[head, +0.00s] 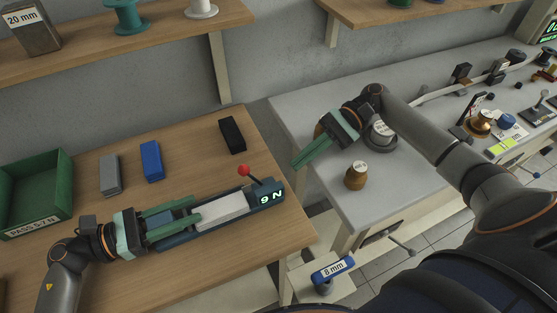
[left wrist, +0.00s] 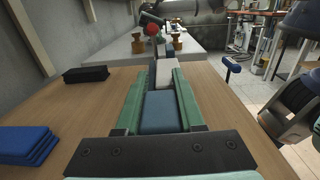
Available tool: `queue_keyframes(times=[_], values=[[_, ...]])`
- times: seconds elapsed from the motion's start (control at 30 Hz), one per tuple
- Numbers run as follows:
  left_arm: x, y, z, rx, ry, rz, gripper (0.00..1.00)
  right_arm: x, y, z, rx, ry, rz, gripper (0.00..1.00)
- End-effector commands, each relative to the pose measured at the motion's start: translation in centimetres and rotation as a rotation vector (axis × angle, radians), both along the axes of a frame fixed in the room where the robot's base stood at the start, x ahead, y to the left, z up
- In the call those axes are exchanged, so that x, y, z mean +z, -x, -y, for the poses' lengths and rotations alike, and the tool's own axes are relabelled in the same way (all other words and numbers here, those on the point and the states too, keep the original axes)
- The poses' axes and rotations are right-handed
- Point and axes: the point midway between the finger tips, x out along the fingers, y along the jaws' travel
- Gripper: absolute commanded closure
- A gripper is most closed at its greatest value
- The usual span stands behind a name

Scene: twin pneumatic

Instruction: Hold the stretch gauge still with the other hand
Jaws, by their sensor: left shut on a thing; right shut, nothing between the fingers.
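The stretch gauge (head: 222,208) lies on the wooden table, a long dark-blue base with a light grey block, a red-knobbed lever and a green display reading "9 N". My left gripper (head: 196,210) is shut on its near-left end, one green finger along each side. In the left wrist view the fingers (left wrist: 159,98) flank the blue part of the gauge, with the pale block and red knob beyond. My right gripper (head: 296,163) is shut and empty, above the left edge of the grey table, to the right of the gauge and apart from it.
A green bin (head: 34,193) labelled "PASS 5-7 N" stands at the left. Grey (head: 110,174), blue (head: 151,161) and black (head: 232,135) blocks lie behind the gauge. A brass weight (head: 356,176) stands on the grey table. A gap separates the two tables.

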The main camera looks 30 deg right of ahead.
Motion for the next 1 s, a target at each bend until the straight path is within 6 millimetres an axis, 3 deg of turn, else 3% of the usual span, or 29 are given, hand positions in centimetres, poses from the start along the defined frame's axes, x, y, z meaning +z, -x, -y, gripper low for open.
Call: queue_keyframes(times=[0.33, 0.77, 0.8, 1.0], values=[[-0.1, 0.0, 0.0, 0.000, -0.001, -0.001, 1.00, -1.5, 0.3, 2.9, -0.001, 0.000, 0.000, 1.00], [-0.1, 0.0, 0.0, 0.000, -0.001, -0.001, 1.00, -1.6, 0.4, 3.3, 0.000, 0.000, 0.001, 1.00], [-0.1, 0.0, 0.0, 0.000, -0.001, -0.001, 0.61, -1.6, 0.4, 3.2, 0.000, 0.000, 0.001, 1.00], [0.0, 0.0, 0.0, 0.000, -0.001, -0.001, 0.38, -1.6, 0.4, 3.2, 0.000, 0.000, 0.001, 1.00]])
